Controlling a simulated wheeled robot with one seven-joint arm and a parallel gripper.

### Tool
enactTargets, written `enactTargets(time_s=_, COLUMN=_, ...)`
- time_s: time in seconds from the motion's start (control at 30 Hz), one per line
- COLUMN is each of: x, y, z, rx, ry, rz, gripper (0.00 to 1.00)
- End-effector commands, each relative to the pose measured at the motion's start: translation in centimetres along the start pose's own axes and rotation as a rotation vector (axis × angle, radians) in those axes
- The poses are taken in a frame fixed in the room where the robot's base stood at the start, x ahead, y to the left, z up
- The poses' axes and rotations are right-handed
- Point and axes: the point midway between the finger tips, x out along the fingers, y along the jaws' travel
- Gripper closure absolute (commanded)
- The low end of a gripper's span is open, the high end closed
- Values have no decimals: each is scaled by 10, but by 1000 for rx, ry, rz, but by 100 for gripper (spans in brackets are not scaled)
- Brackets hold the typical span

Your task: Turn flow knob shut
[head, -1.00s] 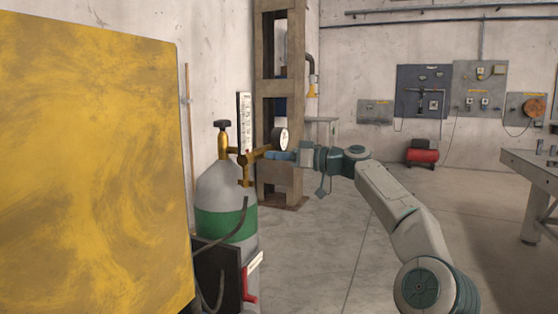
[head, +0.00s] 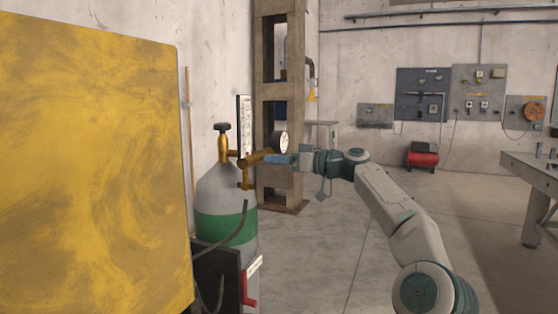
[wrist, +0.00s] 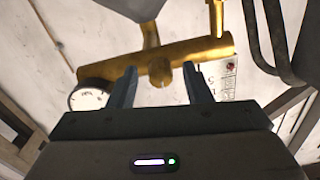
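A gas cylinder (head: 226,190) with a green band carries a brass regulator (head: 258,157) with a round dial gauge (head: 283,142). My gripper (head: 279,160) is at the regulator's right end, just below the gauge. In the wrist view my gripper (wrist: 160,86) is open, with its two blue fingers apart. A short round brass piece, which looks like the flow knob (wrist: 159,72), shows between the fingertips on the regulator body (wrist: 205,50). I cannot tell whether either finger touches it. The gauge (wrist: 88,97) is left of the left finger.
A large yellow panel (head: 90,160) fills the left side. A black valve handwheel (head: 222,126) tops the cylinder, and a dark hose (head: 236,232) hangs in front. A brown steel column (head: 264,110) stands behind. Open floor (head: 320,240) lies right of the cylinder.

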Motion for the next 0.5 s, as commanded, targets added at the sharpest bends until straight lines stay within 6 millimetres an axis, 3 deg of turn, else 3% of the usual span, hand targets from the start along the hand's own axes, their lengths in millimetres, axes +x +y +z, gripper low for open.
enactTargets(time_s=0.27, x=-18, y=1, z=0, rx=0, ry=1, rz=3, gripper=55)
enactTargets(time_s=0.5, x=-63, y=1, z=0, rx=0, ry=0, rz=4, gripper=55)
